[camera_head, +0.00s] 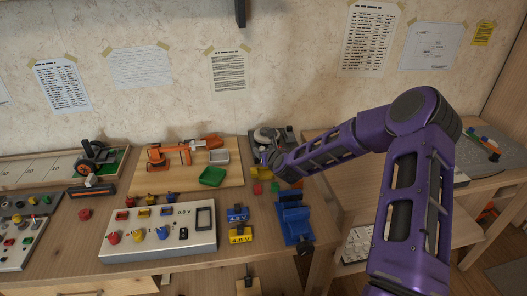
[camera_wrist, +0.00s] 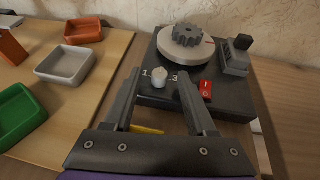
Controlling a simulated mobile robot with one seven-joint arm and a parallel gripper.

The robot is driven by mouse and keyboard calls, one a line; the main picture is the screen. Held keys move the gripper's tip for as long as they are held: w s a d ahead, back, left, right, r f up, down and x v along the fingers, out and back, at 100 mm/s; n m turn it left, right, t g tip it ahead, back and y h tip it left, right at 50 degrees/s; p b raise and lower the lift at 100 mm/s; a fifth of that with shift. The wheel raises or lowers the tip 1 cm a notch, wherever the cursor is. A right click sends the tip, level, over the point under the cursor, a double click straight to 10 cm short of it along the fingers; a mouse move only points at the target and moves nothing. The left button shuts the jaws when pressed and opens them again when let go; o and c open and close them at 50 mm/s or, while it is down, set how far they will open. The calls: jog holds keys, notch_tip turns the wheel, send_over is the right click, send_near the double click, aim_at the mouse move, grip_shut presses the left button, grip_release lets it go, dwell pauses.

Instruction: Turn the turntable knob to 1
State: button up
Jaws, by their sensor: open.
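In the head view the turntable (camera_head: 267,134) is partly hidden behind my gripper (camera_head: 271,158).
A red switch (camera_wrist: 206,90) sits right of the knob, near my right finger. A grey block with a black top (camera_wrist: 236,57) stands at the back right. Grey (camera_wrist: 66,66), green (camera_wrist: 17,116) and orange (camera_wrist: 83,31) trays lie on the wooden board to the left.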

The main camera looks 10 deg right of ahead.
jog(key=shift+w+a+f, duration=0.1)
jog(key=shift+w+f, duration=0.1)
jog(key=shift+w, duration=0.35)
grip_shut()
